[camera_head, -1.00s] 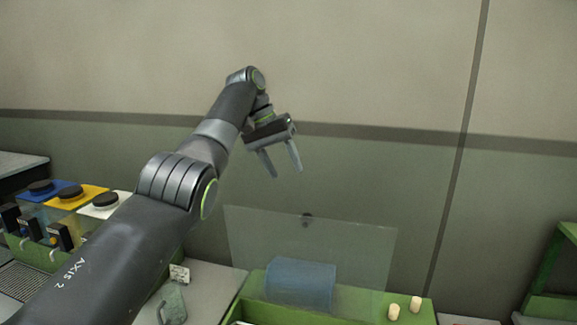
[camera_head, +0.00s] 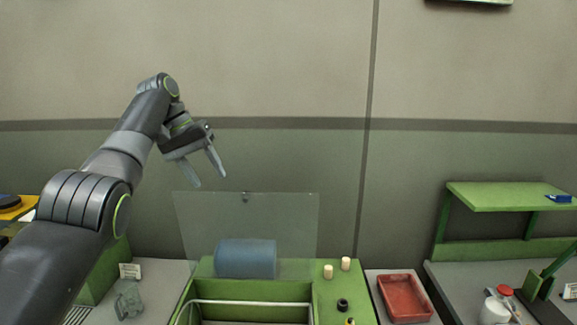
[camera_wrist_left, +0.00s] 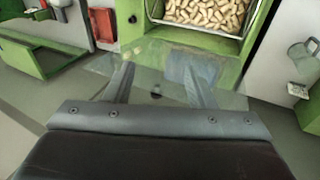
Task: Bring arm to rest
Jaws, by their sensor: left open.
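My left gripper (camera_head: 207,168) is raised in front of the wall in the head view. Its two fingers are apart, with nothing between them, and they point down and to the right. In the left wrist view the open fingers (camera_wrist_left: 160,82) reach toward a clear panel, with a green bin of cork stoppers (camera_wrist_left: 208,14) beyond. Two cork stoppers (camera_head: 328,271) stand upright on the green bench top (camera_head: 330,300) in the head view. My right gripper is not in either view.
A clear panel (camera_head: 290,215) stands upright behind a blue roll (camera_head: 246,259). A red tray (camera_head: 405,298) lies to the right of the green bench. A green shelf (camera_head: 500,197) stands at the far right. The space around the raised gripper looks free.

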